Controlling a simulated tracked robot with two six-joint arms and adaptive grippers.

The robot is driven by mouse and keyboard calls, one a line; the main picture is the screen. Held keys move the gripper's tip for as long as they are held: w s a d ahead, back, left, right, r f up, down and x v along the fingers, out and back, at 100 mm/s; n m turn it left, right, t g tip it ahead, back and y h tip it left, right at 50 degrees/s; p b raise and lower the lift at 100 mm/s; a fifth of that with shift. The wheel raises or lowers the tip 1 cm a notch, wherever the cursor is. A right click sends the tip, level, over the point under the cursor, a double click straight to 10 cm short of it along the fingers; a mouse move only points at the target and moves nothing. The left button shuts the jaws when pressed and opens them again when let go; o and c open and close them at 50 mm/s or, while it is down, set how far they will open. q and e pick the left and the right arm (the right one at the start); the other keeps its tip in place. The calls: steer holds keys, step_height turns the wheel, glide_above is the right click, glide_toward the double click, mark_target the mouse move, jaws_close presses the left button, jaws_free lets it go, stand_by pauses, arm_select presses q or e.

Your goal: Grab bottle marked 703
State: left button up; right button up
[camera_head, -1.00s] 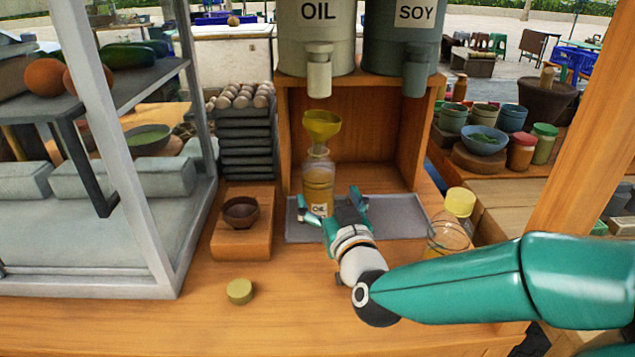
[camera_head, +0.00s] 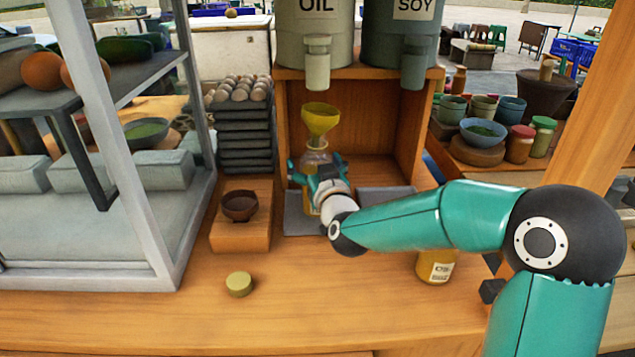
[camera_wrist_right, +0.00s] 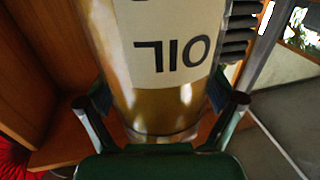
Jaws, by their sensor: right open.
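A bottle of yellow liquid (camera_head: 312,157) stands in the wooden dispenser alcove with a yellow funnel (camera_head: 320,119) in its neck. In the right wrist view its label reads OIL (camera_wrist_right: 172,50), upside down. My right gripper (camera_head: 316,172) is open, with its fingers on either side of this bottle; the wrist view shows the fingers (camera_wrist_right: 160,103) flanking its body. A second bottle with amber contents (camera_head: 437,267) stands to the right, its upper part hidden behind my right arm. It has a small label that I cannot read surely. My left gripper is not in view.
A small bowl (camera_head: 240,206) sits on a wooden block at the left of the alcove, with a round lid (camera_head: 239,283) in front. Dispensers marked OIL and SOY hang above. A glass-sided frame (camera_head: 150,215) stands left. The front counter is mostly clear.

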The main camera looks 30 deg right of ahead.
steer(key=c, duration=1.2)
steer(key=shift+c, duration=0.7)
steer(key=shift+r, duration=0.2)
